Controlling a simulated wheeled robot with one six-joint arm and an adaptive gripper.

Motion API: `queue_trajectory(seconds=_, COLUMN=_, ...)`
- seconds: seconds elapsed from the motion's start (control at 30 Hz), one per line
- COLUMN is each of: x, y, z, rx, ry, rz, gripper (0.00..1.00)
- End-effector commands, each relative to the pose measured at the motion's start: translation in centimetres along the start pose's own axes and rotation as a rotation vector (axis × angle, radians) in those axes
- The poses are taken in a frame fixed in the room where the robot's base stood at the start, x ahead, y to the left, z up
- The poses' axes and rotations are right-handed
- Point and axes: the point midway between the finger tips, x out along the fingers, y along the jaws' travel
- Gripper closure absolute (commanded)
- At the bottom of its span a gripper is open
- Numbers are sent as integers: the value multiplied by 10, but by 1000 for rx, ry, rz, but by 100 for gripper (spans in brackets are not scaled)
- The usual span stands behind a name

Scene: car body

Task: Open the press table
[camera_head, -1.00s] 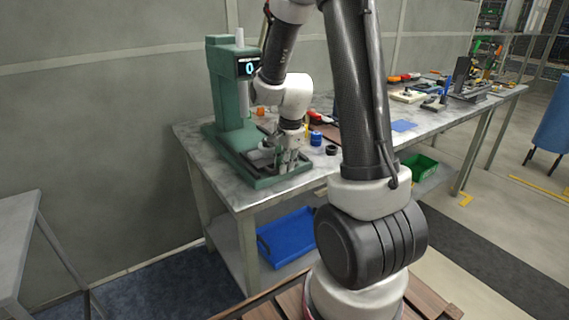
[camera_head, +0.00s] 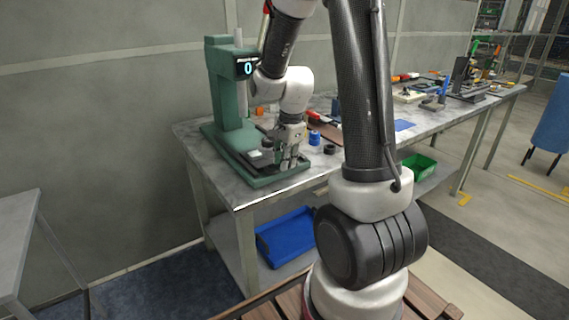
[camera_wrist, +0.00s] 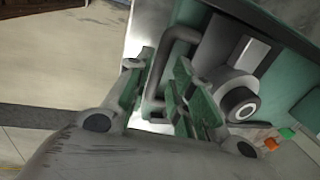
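The green press (camera_head: 228,110) stands at the left end of the workbench, with a lit display reading 0. Its press table (camera_head: 262,159) is low at the front of the green base and partly hidden by my gripper. My gripper (camera_head: 290,163) points down at the right front part of the base. In the wrist view, a dark bent handle bar (camera_wrist: 156,82) runs between the two green-padded fingers of my gripper (camera_wrist: 160,92). The fingers stand apart, with gaps visible beside the bar. A grey round part with a dark centre (camera_wrist: 240,104) lies to the right of the fingers.
A blue cap-like item (camera_head: 314,138) and a black ring (camera_head: 330,150) are on the workbench (camera_head: 240,193) just right of my gripper. A blue tray (camera_head: 288,236) is on the lower shelf. More tools lie further right. A wall is behind the press.

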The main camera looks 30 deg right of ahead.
Motion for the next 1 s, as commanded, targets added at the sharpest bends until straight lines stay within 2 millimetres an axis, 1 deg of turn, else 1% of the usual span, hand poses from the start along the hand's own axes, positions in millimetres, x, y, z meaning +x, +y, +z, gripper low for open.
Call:
queue_trajectory(seconds=0.03, x=-11, y=-1, z=0, rx=0, ry=1, rz=-6, gripper=77)
queue_trajectory(seconds=0.2, x=-50, y=-1, z=0, rx=-1, ry=2, rz=-7, gripper=77)
queue_trajectory(seconds=0.3, x=-71, y=-1, z=0, rx=0, ry=1, rz=-6, gripper=77)
queue_trajectory(seconds=0.43, x=-91, y=0, z=0, rx=0, ry=1, rz=-3, gripper=77)
queue_trajectory(seconds=0.6, x=-102, y=0, z=0, rx=1, ry=0, rz=-2, gripper=77)
queue_trajectory(seconds=1.0, x=-102, y=0, z=0, rx=1, ry=0, rz=-1, gripper=77)
